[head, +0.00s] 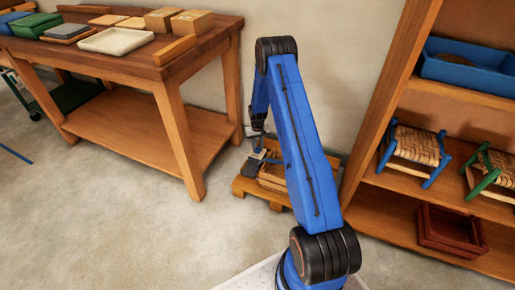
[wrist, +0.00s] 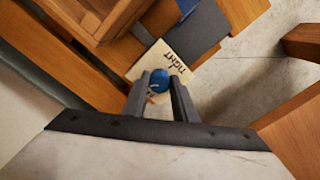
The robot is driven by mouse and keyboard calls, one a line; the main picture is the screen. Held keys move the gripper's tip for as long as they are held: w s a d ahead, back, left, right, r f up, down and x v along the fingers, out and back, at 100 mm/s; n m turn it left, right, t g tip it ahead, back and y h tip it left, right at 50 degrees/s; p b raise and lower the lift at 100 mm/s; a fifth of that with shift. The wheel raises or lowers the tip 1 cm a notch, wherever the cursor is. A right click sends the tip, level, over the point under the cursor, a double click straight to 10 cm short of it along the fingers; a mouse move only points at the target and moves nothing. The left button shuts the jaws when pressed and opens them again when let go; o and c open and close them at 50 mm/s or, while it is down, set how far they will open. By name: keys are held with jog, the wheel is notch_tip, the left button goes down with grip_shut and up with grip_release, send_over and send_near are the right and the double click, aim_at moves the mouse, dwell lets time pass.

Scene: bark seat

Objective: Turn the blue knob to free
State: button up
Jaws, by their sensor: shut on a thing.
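The blue knob (wrist: 159,80) is small and round in the wrist view, on a pale plate (wrist: 178,62) with dark lettering that reads "TIGHT" from one side. My gripper (wrist: 160,88) is shut on the knob, with one dark finger on either side of it. The knob's pointer and any other lettering are too small or hidden to read. In the head view my gripper (head: 257,150) is low over a wooden stand on the floor, between the workbench and the shelf. The knob cannot be made out there.
The wooden stand (head: 245,187) carries planks and a dark grey piece (wrist: 200,32). A workbench (head: 180,120) with trays and boxes stands at the left. A shelf (head: 372,150) with woven stools stands close at the right. Open floor (head: 120,230) lies in front.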

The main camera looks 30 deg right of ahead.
aim_at(258, 148)
jog(key=n, duration=0.6)
jog(key=shift+d+n, duration=0.1)
jog(key=shift+n, duration=0.2)
dwell(0.4)
jog(key=o, duration=1)
jog(key=shift+o, duration=0.2)
jog(key=shift+r, duration=0.1)
notch_tip(258, 148, up, 17)
jog(key=shift+r, duration=0.2)
